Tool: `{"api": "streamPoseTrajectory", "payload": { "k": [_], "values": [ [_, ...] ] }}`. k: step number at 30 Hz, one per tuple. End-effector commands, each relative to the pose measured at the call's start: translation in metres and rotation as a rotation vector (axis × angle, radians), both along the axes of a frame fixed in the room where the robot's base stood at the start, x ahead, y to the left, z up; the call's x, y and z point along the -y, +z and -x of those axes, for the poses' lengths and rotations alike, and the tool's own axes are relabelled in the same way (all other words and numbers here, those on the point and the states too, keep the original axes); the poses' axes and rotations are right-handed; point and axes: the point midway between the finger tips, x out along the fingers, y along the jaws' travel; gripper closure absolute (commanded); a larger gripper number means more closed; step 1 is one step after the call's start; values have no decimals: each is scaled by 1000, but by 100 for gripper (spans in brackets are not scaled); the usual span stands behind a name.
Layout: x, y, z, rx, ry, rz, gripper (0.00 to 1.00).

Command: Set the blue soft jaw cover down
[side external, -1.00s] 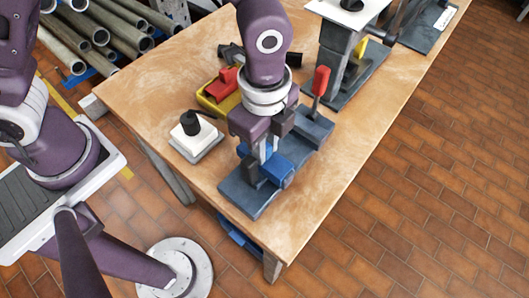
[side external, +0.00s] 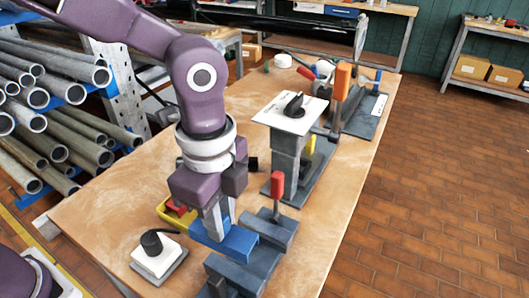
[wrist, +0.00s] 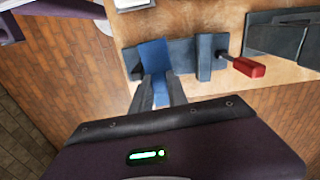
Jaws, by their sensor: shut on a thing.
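The blue soft jaw cover (side external: 238,245) is in my gripper (side external: 218,232), whose fingers point down and are shut on it. The cover appears raised, beside the grey vise (side external: 275,230) with the red handle; I cannot tell whether they touch. In the wrist view the blue cover (wrist: 153,55) sticks out beyond the fingertips (wrist: 160,92). There it lies in front of the vise's grey base (wrist: 183,52), left of a grey jaw (wrist: 205,57).
A yellow tray (side external: 168,217) with a red piece stands behind the cover. A white block (side external: 158,258) with a black knob is at the left. A grey column with a white plate (side external: 290,113) stands behind the vise. The table's right side is bare.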

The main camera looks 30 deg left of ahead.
Motion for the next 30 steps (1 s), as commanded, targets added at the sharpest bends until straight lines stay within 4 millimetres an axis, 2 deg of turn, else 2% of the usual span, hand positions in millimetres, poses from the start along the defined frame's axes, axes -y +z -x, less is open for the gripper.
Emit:
{"api": "streamPoseTrajectory", "payload": {
  "k": [5, 10, 15, 18, 21, 24, 30],
  "values": [
    [-61, -10, -30, -1, 274, -2, 100],
    [-144, -21, -48, -1, 643, -2, 100],
    [-237, -35, -40, -2, 1078, -2, 100],
    [-277, -41, -27, 0, 1281, -1, 100],
    [-301, -44, -15, 0, 1417, -1, 100],
    [-312, -46, -9, 1, 1486, 0, 100],
    [-315, -47, -7, 1, 1500, 0, 100]
  ]
}}
